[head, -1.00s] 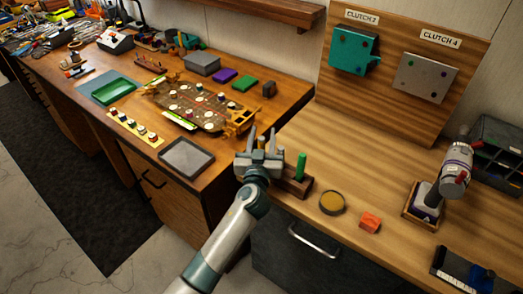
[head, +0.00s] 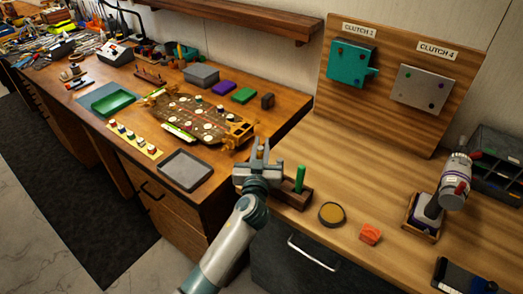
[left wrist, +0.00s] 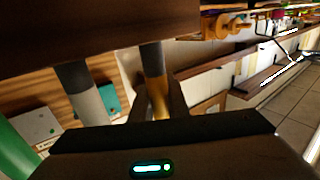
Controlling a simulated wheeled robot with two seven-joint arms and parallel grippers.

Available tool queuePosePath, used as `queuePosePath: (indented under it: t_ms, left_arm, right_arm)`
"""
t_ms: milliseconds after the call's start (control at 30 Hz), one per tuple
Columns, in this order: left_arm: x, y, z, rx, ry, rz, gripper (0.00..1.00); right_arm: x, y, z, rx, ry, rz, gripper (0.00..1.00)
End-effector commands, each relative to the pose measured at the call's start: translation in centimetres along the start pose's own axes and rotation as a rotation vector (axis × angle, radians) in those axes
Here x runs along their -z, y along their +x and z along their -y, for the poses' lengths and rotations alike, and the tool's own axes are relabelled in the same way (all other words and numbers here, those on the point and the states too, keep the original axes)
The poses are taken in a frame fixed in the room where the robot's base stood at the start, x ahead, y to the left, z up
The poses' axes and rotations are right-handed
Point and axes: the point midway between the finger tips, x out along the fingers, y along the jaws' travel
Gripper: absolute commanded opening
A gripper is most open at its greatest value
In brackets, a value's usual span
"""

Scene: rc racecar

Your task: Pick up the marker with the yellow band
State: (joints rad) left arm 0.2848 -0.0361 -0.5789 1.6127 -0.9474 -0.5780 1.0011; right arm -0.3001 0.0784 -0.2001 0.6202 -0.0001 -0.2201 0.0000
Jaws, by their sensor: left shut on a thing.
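My left gripper (head: 263,150) is at the left end of the dark wooden marker holder (head: 292,196). In the left wrist view, its fingers (left wrist: 160,104) are shut around the marker with the yellow band (left wrist: 154,66), which has a dark grey end. That end meets the wooden holder (left wrist: 95,25), so the marker appears to be still in it. A grey marker (left wrist: 83,92) and a green marker (left wrist: 14,150) stand beside it; the green marker also shows in the head view (head: 300,177). The gripper hides the held marker in the head view. My right gripper is not in view.
A round yellow-topped tin (head: 331,214) and an orange block (head: 370,234) lie right of the holder. A power tool (head: 448,190) stands farther right. A grey tray (head: 186,169) and the racecar chassis (head: 200,117) are on the left bench. The worktop behind the holder is clear.

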Motion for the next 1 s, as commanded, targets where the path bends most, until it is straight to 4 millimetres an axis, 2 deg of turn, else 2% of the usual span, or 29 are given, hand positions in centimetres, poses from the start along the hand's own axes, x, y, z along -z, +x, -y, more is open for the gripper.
queuePosePath:
  t_ms: [533,700,1000]
  left_arm:
    - [8.1,0.0,0.0,0.0,-0.002,-0.005,0.0]
    - [9.1,0.0,0.0,-0.001,0.0,-0.002,0.0]
    - [9.2,0.0,0.0,-0.001,0.0,-0.001,0.0]
  right_arm:
    - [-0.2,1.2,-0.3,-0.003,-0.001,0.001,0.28]
    - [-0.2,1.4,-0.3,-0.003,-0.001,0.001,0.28]
    - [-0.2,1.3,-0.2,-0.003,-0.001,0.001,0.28]
